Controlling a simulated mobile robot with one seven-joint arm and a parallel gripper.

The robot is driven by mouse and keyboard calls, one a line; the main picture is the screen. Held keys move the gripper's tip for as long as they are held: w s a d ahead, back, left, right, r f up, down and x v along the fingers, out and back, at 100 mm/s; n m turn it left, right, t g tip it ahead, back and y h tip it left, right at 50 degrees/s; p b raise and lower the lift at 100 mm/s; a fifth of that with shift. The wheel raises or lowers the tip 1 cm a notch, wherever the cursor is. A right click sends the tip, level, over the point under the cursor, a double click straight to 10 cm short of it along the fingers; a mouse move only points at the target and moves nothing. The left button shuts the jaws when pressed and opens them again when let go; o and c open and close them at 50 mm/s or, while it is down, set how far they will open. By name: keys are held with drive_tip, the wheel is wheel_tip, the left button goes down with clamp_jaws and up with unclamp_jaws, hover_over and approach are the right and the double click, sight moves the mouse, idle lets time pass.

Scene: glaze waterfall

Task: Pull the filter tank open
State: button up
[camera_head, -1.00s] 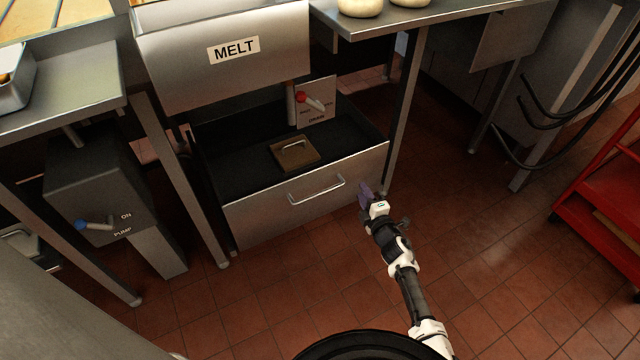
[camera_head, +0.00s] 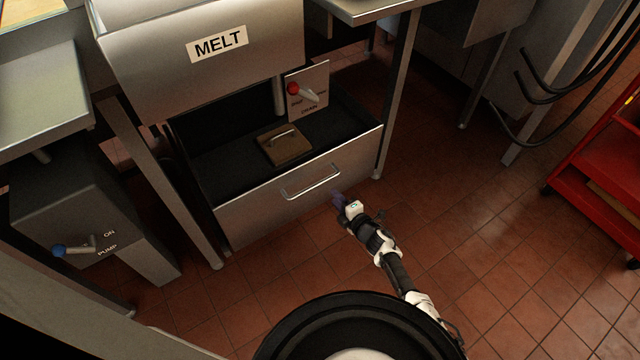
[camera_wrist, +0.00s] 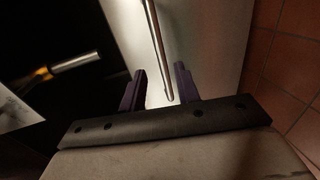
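The filter tank (camera_head: 262,212) is a steel-fronted drawer with a black inside, below the box marked MELT. Its dark inside shows from above, and a brown square lid with a small handle (camera_head: 284,145) lies in it. The tank's bar handle (camera_head: 311,182) is on the front panel. My gripper (camera_head: 337,199) is just right of and below that handle. In the wrist view my gripper (camera_wrist: 160,69) has its two dark purple fingers apart. The handle bar (camera_wrist: 157,40) runs down between them in the picture; I cannot tell whether they touch it.
A drain lever with a red knob (camera_head: 294,89) stands behind the tank. Steel table legs (camera_head: 397,95) flank it. A pump box with a blue lever (camera_head: 60,250) is at left, a red cart (camera_head: 600,180) at right. Tiled floor is clear in front.

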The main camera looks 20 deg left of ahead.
sight(320, 182)
drive_tip(key=shift+b+x, duration=1.85)
drive_tip(key=shift+x, duration=3.2)
drive_tip(key=shift+r, duration=0.1)
clamp_jaws()
